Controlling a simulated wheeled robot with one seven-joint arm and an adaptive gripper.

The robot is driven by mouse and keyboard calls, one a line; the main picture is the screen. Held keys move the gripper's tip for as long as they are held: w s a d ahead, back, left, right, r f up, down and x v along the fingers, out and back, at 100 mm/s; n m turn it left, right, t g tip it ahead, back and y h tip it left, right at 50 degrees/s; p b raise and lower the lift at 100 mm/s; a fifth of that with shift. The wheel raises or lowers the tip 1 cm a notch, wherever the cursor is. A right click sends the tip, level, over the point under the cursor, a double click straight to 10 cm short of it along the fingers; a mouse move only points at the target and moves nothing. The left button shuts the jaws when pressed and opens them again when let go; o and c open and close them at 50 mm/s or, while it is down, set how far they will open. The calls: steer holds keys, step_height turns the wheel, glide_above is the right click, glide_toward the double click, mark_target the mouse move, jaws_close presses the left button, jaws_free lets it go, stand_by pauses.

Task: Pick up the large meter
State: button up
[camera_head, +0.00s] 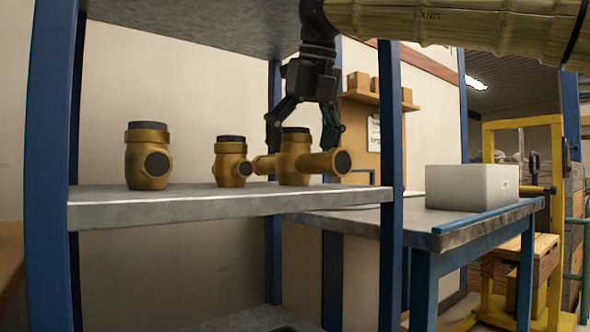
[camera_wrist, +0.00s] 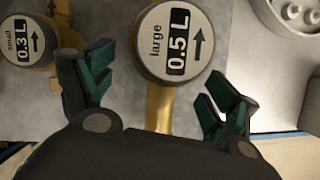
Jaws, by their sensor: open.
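The large meter (camera_head: 295,150) is a brass body with a dark top and side pipe ends, upright on the grey shelf. In the wrist view its round face (camera_wrist: 177,42) reads "large 0.5 L" with an arrow. My gripper (camera_head: 303,137) is open, pointing down from above, with one finger on each side of the meter's upper part. In the wrist view the green-padded fingers (camera_wrist: 157,82) stand apart, left and right below the dial. I see a gap on both sides there.
A small meter (camera_head: 230,160), labelled "small 0.3 L" in the wrist view (camera_wrist: 28,42), stands close on the left. Another brass meter (camera_head: 148,158) is further left. A blue post (camera_head: 390,150) rises at the shelf's right end. A pale box (camera_head: 470,187) sits on the bench beyond.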

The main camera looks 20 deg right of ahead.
mark_target(290, 150)
steer(key=shift+w+a+f+b, duration=0.15)
steer(key=shift+w+b, duration=0.35)
steer(key=shift+w, duration=0.65)
steer(key=shift+w+a+b, duration=0.15)
steer(key=shift+w+b, duration=0.3)
steer(key=shift+w, duration=0.7)
steer(key=shift+w+f+b, duration=0.15)
steer(key=shift+f+b, duration=0.2)
steer(key=shift+b, duration=0.35)
steer(key=shift+w, duration=0.1)
steer(key=shift+r, duration=0.1)
jaws_close()
